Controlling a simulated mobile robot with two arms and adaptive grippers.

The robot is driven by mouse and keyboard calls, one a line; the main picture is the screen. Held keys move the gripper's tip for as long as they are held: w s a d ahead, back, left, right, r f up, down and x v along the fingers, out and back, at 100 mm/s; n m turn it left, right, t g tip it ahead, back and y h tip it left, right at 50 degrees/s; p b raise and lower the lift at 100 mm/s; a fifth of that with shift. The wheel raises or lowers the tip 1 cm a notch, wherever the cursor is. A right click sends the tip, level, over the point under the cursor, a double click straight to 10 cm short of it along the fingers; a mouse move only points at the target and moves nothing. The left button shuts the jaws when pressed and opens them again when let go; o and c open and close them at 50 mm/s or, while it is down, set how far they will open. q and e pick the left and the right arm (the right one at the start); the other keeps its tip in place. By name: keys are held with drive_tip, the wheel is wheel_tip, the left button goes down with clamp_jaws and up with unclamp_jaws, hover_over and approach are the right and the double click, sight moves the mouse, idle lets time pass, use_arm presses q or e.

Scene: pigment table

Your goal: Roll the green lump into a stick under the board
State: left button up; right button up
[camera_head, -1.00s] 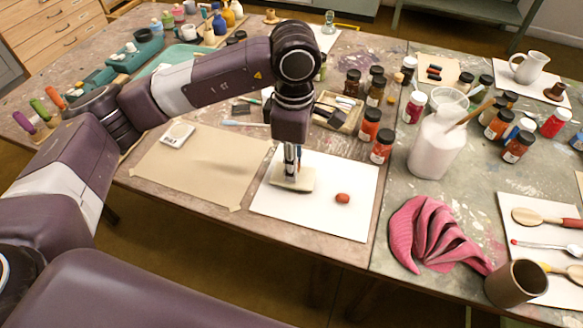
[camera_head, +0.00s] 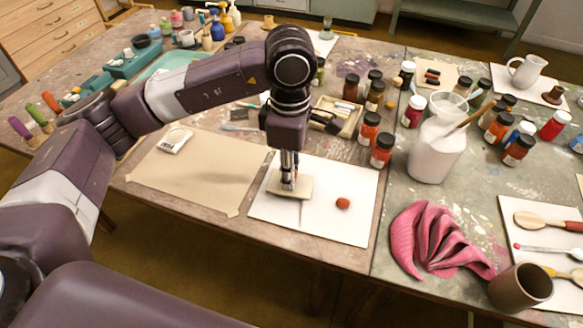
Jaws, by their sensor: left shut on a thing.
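My left gripper (camera_head: 289,181) points straight down over the white sheet (camera_head: 340,231). It is shut on a small pale board (camera_head: 305,187), which lies flat at or just above the left part of the sheet. No green lump shows in this view; anything under the board is hidden by it. A small red-brown lump (camera_head: 342,203) sits on the sheet to the right of the board, apart from it. My right gripper is not in view.
A tan sheet (camera_head: 190,180) with a small white scale (camera_head: 174,140) lies left. Paint jars (camera_head: 382,150), an open box (camera_head: 340,110) and a white jug (camera_head: 435,150) stand behind and right. A pink cloth (camera_head: 430,240) lies right. The sheet's front is clear.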

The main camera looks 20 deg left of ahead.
use_arm(q)
drive_tip(key=shift+s+a+f, duration=0.1)
drive_tip(key=shift+s+f, duration=0.1)
drive_tip(key=shift+s, duration=0.6)
drive_tip(key=shift+s+r+b, duration=0.1)
drive_tip(key=shift+s+b, duration=0.4)
drive_tip(key=shift+s, duration=0.45)
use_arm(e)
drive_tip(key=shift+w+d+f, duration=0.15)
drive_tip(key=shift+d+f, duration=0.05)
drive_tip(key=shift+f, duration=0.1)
use_arm(q)
drive_tip(key=shift+w, duration=0.2)
drive_tip(key=shift+w, duration=0.1)
drive_tip(key=shift+w+b, duration=0.25)
drive_tip(key=shift+b, duration=0.05)
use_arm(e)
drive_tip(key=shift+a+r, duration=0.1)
use_arm(q)
drive_tip(key=shift+w, duration=0.15)
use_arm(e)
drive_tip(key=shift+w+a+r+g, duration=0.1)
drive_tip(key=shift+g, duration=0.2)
use_arm(q)
drive_tip(key=shift+w, duration=0.2)
